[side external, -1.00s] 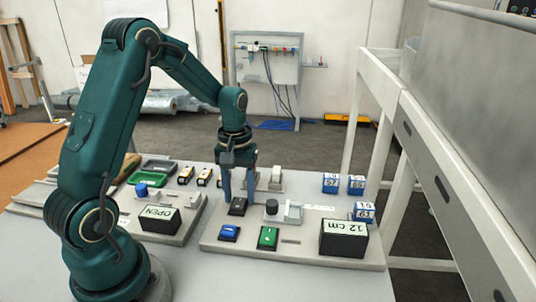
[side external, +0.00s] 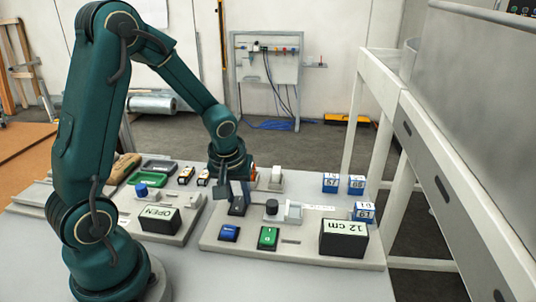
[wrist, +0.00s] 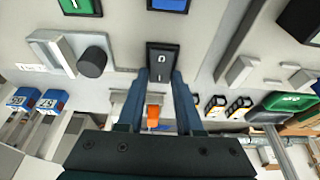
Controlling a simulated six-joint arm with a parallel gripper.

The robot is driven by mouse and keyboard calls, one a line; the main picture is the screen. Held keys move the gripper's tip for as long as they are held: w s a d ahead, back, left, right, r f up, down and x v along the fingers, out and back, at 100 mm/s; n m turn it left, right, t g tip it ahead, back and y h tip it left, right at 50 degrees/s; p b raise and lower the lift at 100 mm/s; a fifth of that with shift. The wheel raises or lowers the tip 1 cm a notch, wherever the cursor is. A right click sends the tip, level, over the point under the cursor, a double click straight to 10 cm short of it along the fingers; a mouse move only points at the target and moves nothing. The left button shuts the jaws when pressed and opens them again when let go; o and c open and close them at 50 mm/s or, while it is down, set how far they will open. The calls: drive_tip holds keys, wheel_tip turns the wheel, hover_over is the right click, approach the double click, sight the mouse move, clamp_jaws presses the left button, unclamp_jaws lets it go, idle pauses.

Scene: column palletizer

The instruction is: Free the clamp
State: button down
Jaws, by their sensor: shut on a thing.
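A black rocker switch (side external: 238,206) with a white mark stands on the front panel; it also shows in the wrist view (wrist: 161,58). My gripper (side external: 238,200) is low over it and tilted. In the wrist view my fingertips (wrist: 160,74) are at the two sides of the switch's near end, shut on it. An orange handle (wrist: 153,113) on a grey base shows between the fingers, apart from both; its other end is hidden. In the side view only a bit of orange (side external: 252,173) shows behind my gripper. I cannot tell for sure which part is the clamp.
A black knob (side external: 271,207) and a grey block (side external: 293,212) stand right of the switch. Blue (side external: 229,233) and green (side external: 268,238) buttons and a "12 cm" display (side external: 343,239) are in front. An "OPEN" display (side external: 158,219) stands left. Blue-and-white cubes (side external: 331,182) lie right.

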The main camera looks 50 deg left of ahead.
sight(237, 208)
drive_tip(key=c, duration=0.6)
unclamp_jaws()
drive_tip(key=shift+o, duration=0.2)
drive_tip(key=shift+v, duration=2.6)
